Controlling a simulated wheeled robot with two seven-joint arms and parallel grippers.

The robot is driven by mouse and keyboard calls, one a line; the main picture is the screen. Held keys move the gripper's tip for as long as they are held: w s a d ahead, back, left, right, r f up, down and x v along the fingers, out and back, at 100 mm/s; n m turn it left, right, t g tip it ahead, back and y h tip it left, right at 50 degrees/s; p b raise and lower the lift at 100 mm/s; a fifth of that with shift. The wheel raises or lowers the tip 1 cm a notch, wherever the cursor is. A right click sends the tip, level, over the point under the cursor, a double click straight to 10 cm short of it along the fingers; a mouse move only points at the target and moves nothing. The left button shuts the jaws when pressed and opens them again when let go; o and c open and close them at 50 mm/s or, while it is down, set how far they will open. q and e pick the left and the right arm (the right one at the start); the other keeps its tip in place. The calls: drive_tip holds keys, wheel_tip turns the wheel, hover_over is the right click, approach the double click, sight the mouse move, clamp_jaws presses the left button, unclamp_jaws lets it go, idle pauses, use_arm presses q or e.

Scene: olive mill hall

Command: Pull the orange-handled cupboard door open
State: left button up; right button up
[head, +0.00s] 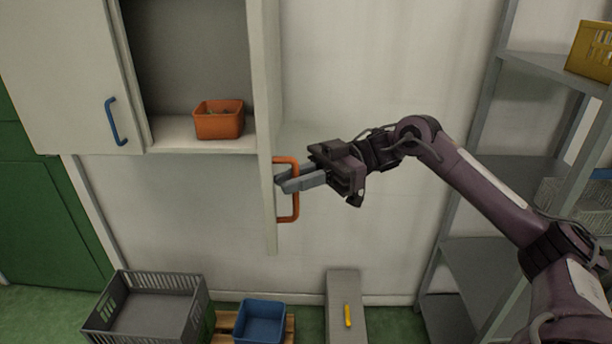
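The orange-handled cupboard door (264,120) stands wide open, seen nearly edge-on at the right side of the wall cupboard. Its orange handle (295,208) is a vertical loop on the door's right-hand face. My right gripper (283,181) reaches in from the right, and its grey fingers are closed around the upright bar of the handle. The fingers hide the middle of the bar; it shows above and below them. My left gripper is not in view.
The open cupboard compartment holds an orange bin (218,120). The left door (62,75), with a blue handle (115,122), is at the left. Below are a grey crate (146,312), a blue bin (261,322) and a grey box with a yellow object (347,315). Shelving (490,130) stands right.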

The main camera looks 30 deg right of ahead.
drive_tip(key=d+b, duration=0.2)
drive_tip(key=d, duration=0.5)
drive_tip(key=shift+d, duration=0.2)
idle(0.6)
